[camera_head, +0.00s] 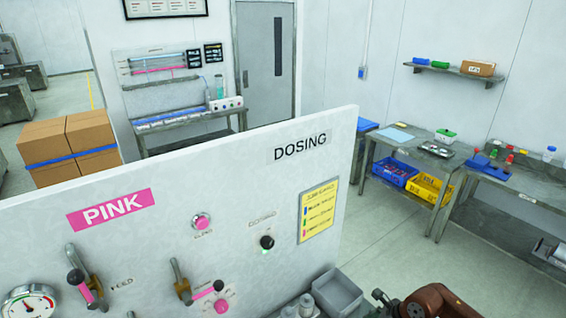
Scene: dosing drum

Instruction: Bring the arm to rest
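My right arm (436,300) shows as a brown-orange link at the bottom edge, right of the panel. A dark part at its left end, seemingly the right gripper (383,301), is small and cut off by the frame, so I cannot tell whether it is open or shut. It is beside a grey bin (337,292) and apart from the panel's controls. My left gripper is out of view. The white DOSING panel (250,190) carries a pink-marked lever (85,285), a second lever (183,282), a pink button (202,222), a black knob (267,242) and a gauge (28,303).
Grey bottles (304,304) stand beside the grey bin at the panel's lower right. Behind are a workbench (400,146) with blue and yellow crates below, and stacked cardboard boxes (68,145). The floor (385,235) between panel and benches is clear.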

